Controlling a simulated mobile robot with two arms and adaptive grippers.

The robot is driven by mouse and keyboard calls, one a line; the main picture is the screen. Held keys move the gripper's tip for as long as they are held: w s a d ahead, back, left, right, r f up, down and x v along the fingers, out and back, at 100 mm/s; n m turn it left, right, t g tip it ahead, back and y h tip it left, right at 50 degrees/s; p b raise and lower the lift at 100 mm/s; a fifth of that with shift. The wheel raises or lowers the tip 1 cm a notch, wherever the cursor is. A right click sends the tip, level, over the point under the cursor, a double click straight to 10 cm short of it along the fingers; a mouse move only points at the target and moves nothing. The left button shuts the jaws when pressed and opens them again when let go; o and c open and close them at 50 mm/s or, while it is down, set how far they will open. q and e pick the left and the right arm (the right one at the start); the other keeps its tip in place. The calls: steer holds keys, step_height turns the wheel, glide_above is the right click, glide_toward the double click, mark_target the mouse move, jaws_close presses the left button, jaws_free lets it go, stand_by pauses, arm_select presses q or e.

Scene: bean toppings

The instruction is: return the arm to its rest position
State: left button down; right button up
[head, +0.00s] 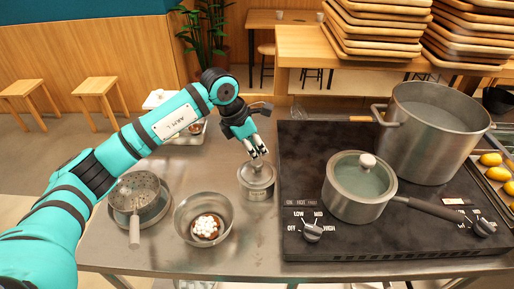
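My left arm, teal and black, reaches in from the left across the steel counter (250,245). My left gripper (257,153) points down just above a small lidded metal canister (258,187). Its fingertips are close together near the lid's top. I cannot tell whether they touch the lid or are fully shut. My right gripper is not in view. A metal bowl (183,217) holds a brown food with white pieces on top (207,227). A strainer with a handle (134,190) rests on a round metal vessel at the left.
The black stove (300,180) holds a lidded saucepan (358,205) and a large pot (432,140). A tray with yellow food (492,159) lies at the right edge. Wooden trays (370,30) are stacked behind. A white container (160,98) stands partly behind my arm.

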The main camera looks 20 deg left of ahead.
arm_select(q)
steer(key=shift+f+b, duration=0.6)
steer(key=shift+f, duration=0.3)
steer(key=shift+r, duration=0.1)
jaws_free()
stand_by(0.4)
stand_by(0.6)
step_height(320, 180, up, 8)
steer(key=p, duration=0.4)
stand_by(1.0)
stand_by(0.4)
